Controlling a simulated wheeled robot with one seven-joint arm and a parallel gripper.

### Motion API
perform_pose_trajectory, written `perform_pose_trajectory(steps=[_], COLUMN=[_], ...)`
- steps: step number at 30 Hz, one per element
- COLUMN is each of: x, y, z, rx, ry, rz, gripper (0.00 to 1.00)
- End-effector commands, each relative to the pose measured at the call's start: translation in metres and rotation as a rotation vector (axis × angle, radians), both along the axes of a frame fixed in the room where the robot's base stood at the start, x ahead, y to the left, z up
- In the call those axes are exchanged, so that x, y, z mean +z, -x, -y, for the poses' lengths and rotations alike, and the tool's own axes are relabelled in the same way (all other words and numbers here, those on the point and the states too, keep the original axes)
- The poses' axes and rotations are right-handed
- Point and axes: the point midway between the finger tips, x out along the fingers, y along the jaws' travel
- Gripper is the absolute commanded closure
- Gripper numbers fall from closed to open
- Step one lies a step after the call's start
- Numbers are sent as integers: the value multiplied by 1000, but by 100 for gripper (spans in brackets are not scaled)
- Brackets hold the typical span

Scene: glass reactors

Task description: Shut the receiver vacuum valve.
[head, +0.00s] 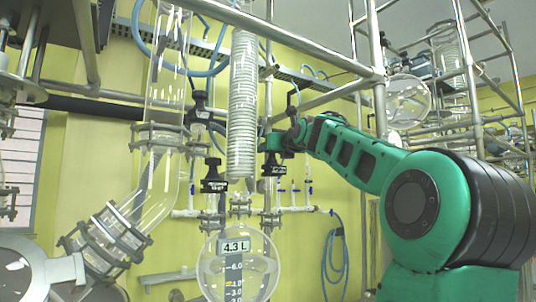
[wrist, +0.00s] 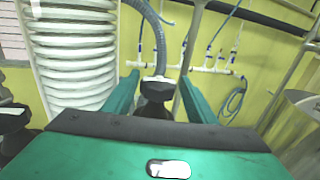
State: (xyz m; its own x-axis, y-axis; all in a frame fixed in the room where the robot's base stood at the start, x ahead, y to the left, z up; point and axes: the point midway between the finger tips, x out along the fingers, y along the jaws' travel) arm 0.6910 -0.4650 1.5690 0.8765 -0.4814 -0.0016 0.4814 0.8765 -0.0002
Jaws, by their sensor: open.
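My gripper (head: 277,143) is at the end of the green arm, just right of the white coil column in the head view. In the wrist view my gripper (wrist: 160,100) is open, with one green finger on each side of a black valve knob (wrist: 156,90). The knob stands between the fingers with a gap on both sides. In the head view a black valve (head: 271,166) with a small label sits just below my gripper; I cannot read its label. Another black labelled valve (head: 214,182) stands left of the column. The lower part of the valve between my fingers is hidden by the gripper body.
The round glass receiver (head: 262,268), with a 4.3 L readout, hangs below the column. The white coil column (head: 242,110) is close on the left, also in the wrist view (wrist: 75,55). Another black knob (wrist: 12,120) is at far left. Metal frame bars (head: 378,80) stand near my arm.

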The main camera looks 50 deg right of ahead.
Motion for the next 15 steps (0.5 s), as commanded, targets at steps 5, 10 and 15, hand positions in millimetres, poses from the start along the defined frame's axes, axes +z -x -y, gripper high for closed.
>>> perform_pose_trajectory(steps=[5, 10, 15], x=[1, 0, 2], y=[0, -1, 0], z=[-2, -1, -1], rx=[74, 127, 179], ry=[0, 0, 1], rz=[1, 0, 2], gripper=[48, 48, 48])
